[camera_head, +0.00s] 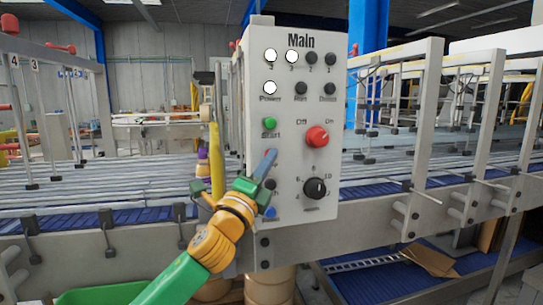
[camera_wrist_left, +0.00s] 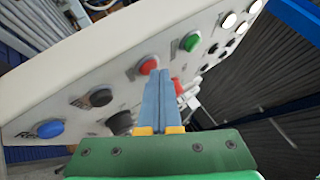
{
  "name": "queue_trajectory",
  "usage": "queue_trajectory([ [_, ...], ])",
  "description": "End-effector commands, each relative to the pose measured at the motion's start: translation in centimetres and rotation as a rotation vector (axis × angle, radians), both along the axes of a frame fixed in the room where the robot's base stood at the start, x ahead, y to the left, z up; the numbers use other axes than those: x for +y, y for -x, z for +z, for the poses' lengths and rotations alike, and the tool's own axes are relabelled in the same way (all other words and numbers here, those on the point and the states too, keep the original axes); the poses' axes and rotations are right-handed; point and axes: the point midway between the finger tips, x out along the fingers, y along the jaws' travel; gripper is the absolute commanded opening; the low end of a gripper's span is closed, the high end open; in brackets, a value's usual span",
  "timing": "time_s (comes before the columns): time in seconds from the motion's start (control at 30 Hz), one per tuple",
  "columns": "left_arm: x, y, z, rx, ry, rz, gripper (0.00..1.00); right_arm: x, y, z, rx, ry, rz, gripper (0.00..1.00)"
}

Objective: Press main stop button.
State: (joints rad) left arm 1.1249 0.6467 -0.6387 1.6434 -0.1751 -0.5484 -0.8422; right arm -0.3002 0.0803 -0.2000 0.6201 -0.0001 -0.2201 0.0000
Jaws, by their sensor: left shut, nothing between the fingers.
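The white control panel (camera_head: 292,45) headed "Main" stands upright in the middle of the head view. A red button (camera_wrist_left: 149,65) sits on it, between the green button (camera_wrist_left: 192,42) and a dark button (camera_wrist_left: 101,97) in the left wrist view. In the head view my fingers cover most of the red button, below the green Start button (camera_head: 269,122). My left gripper (camera_head: 267,160) is shut and empty, its fingers pointing at the panel. The fingertips (camera_wrist_left: 163,74) are close beside the red button; I cannot tell whether they touch it. My right gripper is not in view.
The panel also carries a red Off/On knob (camera_head: 317,136), a black dial (camera_head: 314,188) and a blue button (camera_wrist_left: 49,129). Several indicators at the top are lit white. Conveyor frames (camera_head: 420,110) stand on both sides behind the panel. A green bin (camera_head: 95,293) is at lower left.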

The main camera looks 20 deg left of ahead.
Motion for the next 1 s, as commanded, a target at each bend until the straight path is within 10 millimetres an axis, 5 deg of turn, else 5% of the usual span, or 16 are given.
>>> queue_trajectory([
  [1.0,-1.1,1.7,-0.1,0.0,-0.001,0.0,0.0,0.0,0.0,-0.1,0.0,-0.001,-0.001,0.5],
])
